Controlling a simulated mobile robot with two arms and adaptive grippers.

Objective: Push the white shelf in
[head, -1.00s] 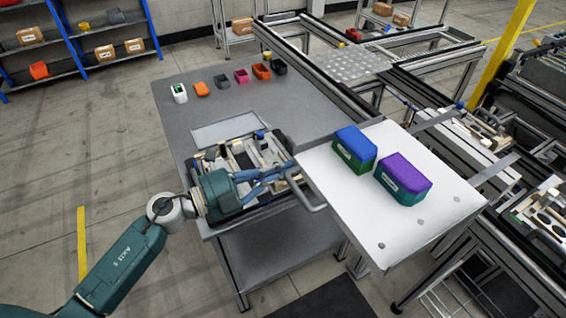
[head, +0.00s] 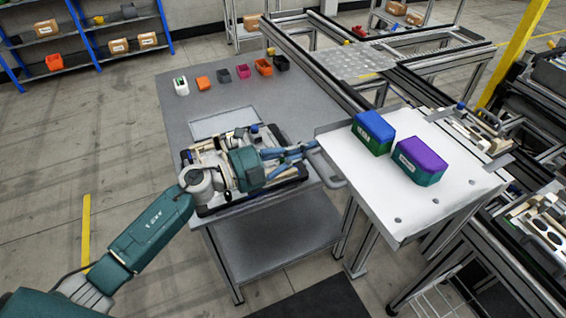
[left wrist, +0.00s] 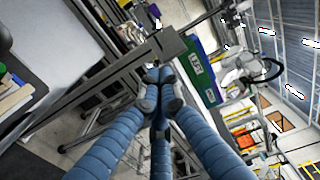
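The white shelf (head: 420,205) is a flat pull-out plate at the right of the head view, with a grey handle (head: 334,177) on its left edge. A blue-and-green bin (head: 373,132) and a purple-and-teal bin (head: 420,162) stand upright on it. My left gripper (head: 310,149) is at the shelf's handle edge. In the left wrist view its blue fingers (left wrist: 158,78) come together at the tips, close to a grey bar; nothing is seen between them. Whether the tips touch the handle cannot be told. My right gripper is in neither view.
A grey table (head: 300,110) lies left of the shelf, with several small bins at its far side and a tray of parts (head: 200,160) under my left arm. Metal frame rails (head: 345,95) run behind and beside the shelf. Floor is clear at the left.

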